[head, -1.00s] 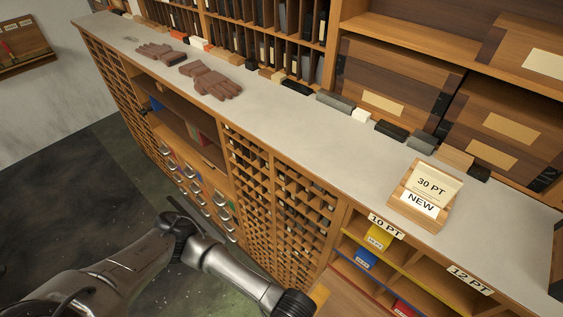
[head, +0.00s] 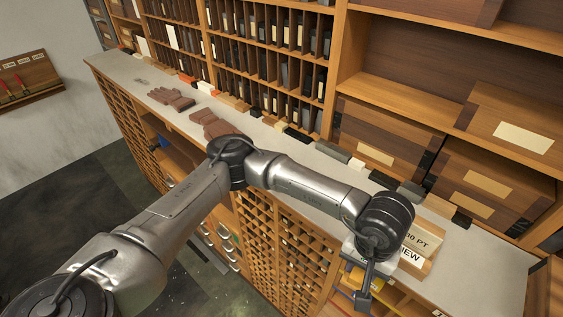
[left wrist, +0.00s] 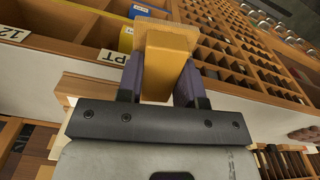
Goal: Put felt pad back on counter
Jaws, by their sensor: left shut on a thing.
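My left gripper (head: 363,292) hangs just in front of the counter's front edge, near the shelf openings. In the left wrist view its two dark purple fingers (left wrist: 163,72) are shut on a yellow-tan block (left wrist: 168,50) with a paler far edge. This may be the felt pad; the picture does not make that certain. In the head view my own wrist largely hides the block. The grey counter top (head: 300,155) runs diagonally across the view. My right gripper is not in view.
A wooden holder with "30 PT" and "NEW" cards (head: 418,246) stands on the counter, partly behind my left wrist. Several small blocks line the counter's back edge, below wooden boxes (head: 488,185). Open cubbyholes (head: 255,235) fill the counter's front.

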